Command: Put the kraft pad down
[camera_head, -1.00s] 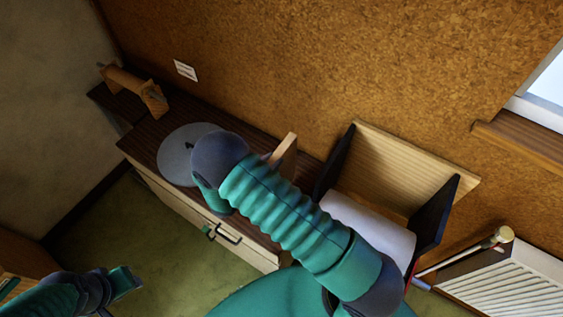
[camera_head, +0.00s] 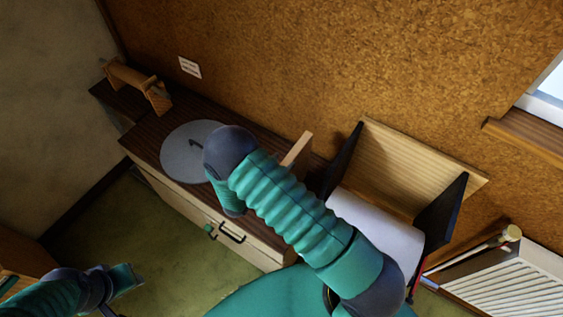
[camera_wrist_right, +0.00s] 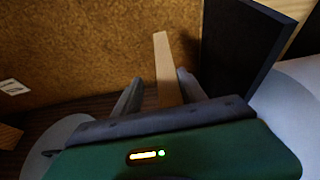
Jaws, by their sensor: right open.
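A narrow tan upright piece, which I take to be the kraft pad (camera_head: 298,151), stands on the dark wooden top (camera_head: 265,125) near the cork wall. In the right wrist view the pad (camera_wrist_right: 164,60) rises between the two spread fingers of my right gripper (camera_wrist_right: 160,90), with its lower end hidden by the gripper body. The right gripper is open. I cannot tell whether a finger touches the pad. In the head view my right arm hides that gripper. My left gripper (camera_head: 124,279) is at the lower left, far from the pad, its jaws unclear.
A grey disc (camera_head: 180,158) lies on the top, left of my right arm. A wooden stand (camera_head: 137,86) is at the far left end. A dark-sided holder (camera_head: 446,212) with a white roll (camera_head: 378,224) stands right. A drawer handle (camera_head: 231,234) sticks out in front.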

